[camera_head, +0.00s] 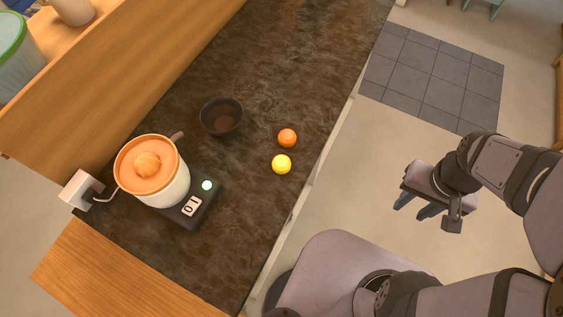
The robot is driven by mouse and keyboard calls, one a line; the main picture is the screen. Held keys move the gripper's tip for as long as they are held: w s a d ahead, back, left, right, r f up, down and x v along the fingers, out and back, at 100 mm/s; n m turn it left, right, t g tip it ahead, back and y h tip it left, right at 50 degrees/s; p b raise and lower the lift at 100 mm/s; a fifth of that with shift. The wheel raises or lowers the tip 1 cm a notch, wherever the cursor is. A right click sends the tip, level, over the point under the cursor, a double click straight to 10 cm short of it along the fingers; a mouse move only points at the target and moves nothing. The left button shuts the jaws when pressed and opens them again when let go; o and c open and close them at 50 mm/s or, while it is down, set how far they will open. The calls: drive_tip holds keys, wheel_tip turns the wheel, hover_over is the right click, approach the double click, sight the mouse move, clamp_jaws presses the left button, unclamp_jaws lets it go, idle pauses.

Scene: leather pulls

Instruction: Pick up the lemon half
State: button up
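The lemon half (282,164) is a small yellow round on the dark stone counter (265,225), near its right edge. An orange half (287,138) lies just above it in the picture, close beside it. My gripper (418,208) is off the counter to the right, over the floor, well apart from the lemon half. Its two dark fingers point down-left with a gap between them, and nothing shows between them.
An orange-topped juicer (160,181) stands on a black base with a green light and a "01" display at the counter's left. A white plug box (81,190) is wired to it. A dark bowl (221,116) sits left of the fruit. The upper counter is clear.

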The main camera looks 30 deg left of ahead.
drive_tip(key=o, duration=0.6)
